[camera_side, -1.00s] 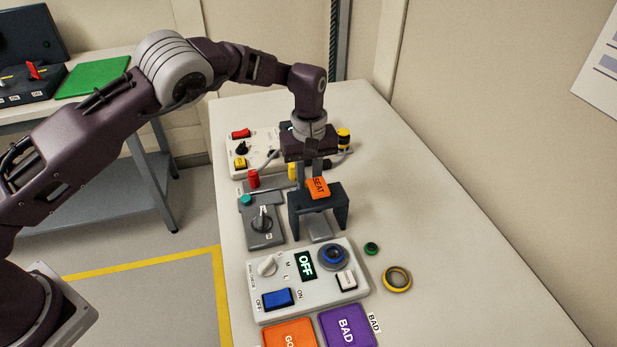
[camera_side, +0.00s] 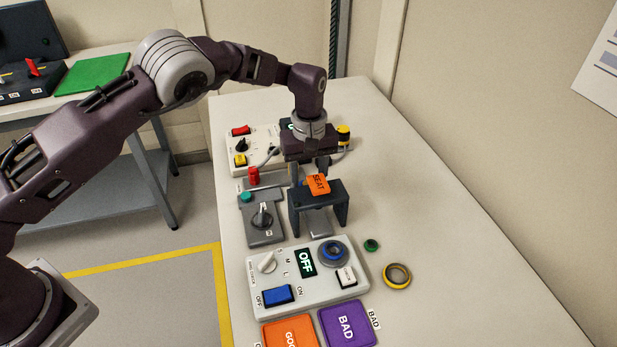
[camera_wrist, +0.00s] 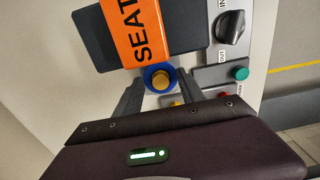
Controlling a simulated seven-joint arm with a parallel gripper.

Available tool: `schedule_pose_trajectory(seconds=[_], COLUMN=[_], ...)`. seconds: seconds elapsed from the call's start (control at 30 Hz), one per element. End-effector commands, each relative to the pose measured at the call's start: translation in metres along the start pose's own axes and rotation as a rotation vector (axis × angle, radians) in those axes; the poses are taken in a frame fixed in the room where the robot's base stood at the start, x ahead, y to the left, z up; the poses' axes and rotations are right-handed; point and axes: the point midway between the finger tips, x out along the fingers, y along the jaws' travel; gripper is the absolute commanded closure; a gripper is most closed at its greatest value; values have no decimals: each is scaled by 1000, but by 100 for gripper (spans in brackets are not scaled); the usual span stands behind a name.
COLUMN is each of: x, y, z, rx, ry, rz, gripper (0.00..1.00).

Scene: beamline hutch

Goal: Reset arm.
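My gripper (camera_side: 307,170) points down just behind a dark bridge-shaped stand (camera_side: 336,195) with an orange SEAT tag (camera_side: 318,184). In the wrist view its two fingers (camera_wrist: 159,80) stand apart on either side of a blue ring (camera_wrist: 148,85) with a tan round centre (camera_wrist: 160,79). The ring sits below or between the fingertips; any contact is unclear.
A grey dial box (camera_side: 261,233) is left of the stand. In front are a white panel reading OFF (camera_side: 306,262), an orange pad (camera_side: 290,334) and a purple BAD pad (camera_side: 346,324). A yellow ring (camera_side: 397,275) lies right.

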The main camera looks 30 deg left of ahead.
Motion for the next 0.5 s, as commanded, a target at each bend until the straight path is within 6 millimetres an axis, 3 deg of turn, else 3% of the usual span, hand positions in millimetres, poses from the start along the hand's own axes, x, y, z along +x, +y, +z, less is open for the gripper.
schedule_pose_trajectory(seconds=[0.13, 0.33, 0.5], x=[-10, -52, -70], y=[1, 1, 0], z=[0, 0, 0], rx=[0, 1, 0], ry=[2, 2, 1], rz=[3, 3, 1], gripper=[53, 53, 53])
